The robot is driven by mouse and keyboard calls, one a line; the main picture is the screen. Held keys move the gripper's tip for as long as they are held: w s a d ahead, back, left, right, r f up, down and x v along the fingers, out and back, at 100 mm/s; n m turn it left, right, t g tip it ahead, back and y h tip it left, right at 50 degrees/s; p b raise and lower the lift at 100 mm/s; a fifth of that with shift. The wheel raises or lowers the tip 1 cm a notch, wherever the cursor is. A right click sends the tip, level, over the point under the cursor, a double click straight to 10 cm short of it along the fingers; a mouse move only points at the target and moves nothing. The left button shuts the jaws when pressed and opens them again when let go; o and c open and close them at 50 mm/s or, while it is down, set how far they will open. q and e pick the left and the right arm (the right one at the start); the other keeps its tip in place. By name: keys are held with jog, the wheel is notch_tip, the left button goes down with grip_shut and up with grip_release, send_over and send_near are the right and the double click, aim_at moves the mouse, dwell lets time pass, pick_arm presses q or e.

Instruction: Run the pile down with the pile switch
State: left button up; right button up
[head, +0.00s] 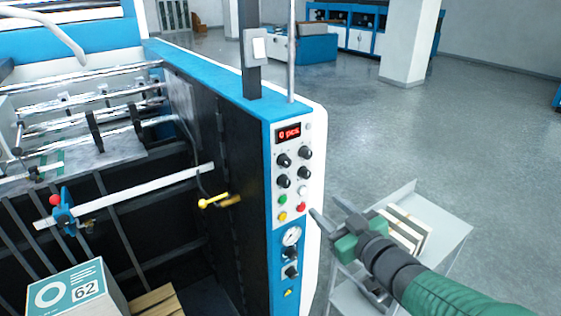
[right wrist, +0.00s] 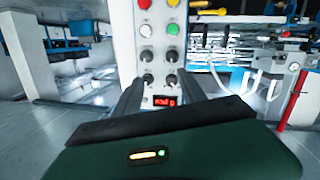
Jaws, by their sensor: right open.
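The control panel (head: 290,175) is on the blue and white end of the machine. It has a red display (head: 289,133) reading "0 pcs", several black knobs, and red (head: 301,207), green (head: 283,199), yellow (head: 282,216) and white buttons. I cannot tell which control is the pile switch. A box marked 62 (head: 70,292) sits low inside the machine at lower left. My right gripper (head: 328,210) is open, close to the panel's right edge near the red button. In the right wrist view the panel (right wrist: 160,50) appears upside down between the open fingers. My left gripper is not in view.
A yellow-handled lever (head: 215,202) sits on the machine's dark inner side. A grey post with a white switch box (head: 259,48) rises above the panel. A grey cart (head: 452,225) with flat boards stands behind my right arm. The floor beyond is open.

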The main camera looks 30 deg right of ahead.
notch_tip(320, 180, up, 4)
jog(key=s+r+n+t+y, duration=0.1)
jog(key=s+n+y, duration=0.1)
jog(key=s, duration=0.1)
jog(key=p, duration=1)
send_near(287, 164)
jog(key=w+p, duration=0.2)
jog(key=w, duration=0.7)
jog(key=shift+a+f, duration=0.1)
jog(key=shift+w, duration=0.25)
jog(key=shift+s+a, duration=0.1)
jog(key=shift+c, duration=0.3)
jog(key=shift+s, duration=0.1)
grip_shut()
